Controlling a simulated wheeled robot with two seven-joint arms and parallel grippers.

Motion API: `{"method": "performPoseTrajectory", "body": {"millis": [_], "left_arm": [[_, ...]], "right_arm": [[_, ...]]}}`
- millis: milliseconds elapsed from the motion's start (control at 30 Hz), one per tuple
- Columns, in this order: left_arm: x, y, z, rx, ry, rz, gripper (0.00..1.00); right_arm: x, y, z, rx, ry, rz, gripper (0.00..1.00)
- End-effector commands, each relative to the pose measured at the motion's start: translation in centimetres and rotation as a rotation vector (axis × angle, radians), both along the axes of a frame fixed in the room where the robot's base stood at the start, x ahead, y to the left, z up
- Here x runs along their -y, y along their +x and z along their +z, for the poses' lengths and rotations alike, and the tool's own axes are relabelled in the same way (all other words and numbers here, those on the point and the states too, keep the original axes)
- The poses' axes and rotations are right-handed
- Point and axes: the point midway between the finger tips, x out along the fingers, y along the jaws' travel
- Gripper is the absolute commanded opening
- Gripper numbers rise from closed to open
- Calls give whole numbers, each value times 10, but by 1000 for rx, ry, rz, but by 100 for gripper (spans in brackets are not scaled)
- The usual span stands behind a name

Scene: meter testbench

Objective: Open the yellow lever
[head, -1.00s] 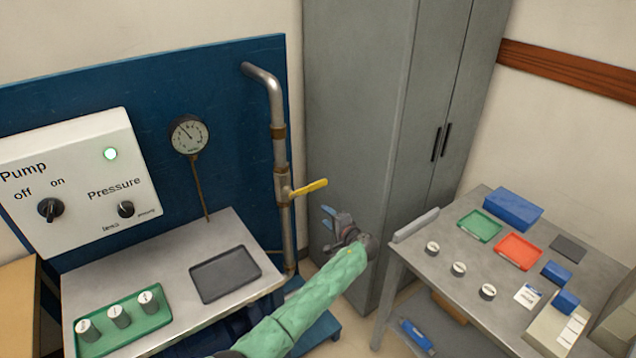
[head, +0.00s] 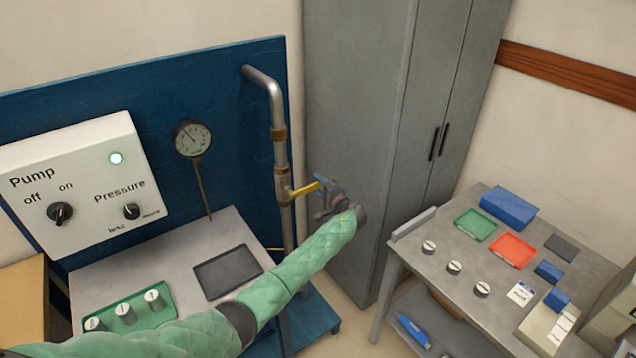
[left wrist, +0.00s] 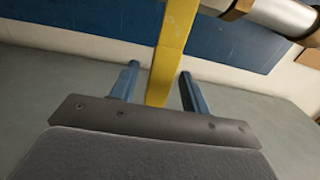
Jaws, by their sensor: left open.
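The yellow lever (head: 303,189) sticks out to the right from the valve on the vertical metal pipe (head: 281,150). In the left wrist view the lever (left wrist: 172,50) runs down from the top edge, and its end lies between the two blue fingers. My left gripper (head: 322,192) is at the lever's outer end in the head view. It is open, with a gap on each side of the lever in the left wrist view (left wrist: 157,88). Whether a finger touches the lever I cannot tell. My right gripper is not in view.
The blue panel (head: 235,80) stands behind the pipe, with a pressure gauge (head: 192,138) and a pump control box (head: 75,185) to the left. A grey cabinet (head: 350,100) stands close behind my gripper. A side table (head: 410,275) with trays is at right.

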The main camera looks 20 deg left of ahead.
Motion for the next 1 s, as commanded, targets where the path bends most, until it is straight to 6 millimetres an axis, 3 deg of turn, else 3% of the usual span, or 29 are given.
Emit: {"method": "performPoseTrajectory", "body": {"millis": [400, 633, 1000], "left_arm": [[-4, 3, 0, 0, 0, 0, 44], [-4, 3, -1, -1, -1, 0, 0], [-5, 5, -2, 7, -7, 0, 0]], "right_arm": [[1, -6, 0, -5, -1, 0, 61], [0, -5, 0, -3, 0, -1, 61], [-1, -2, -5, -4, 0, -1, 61]]}}
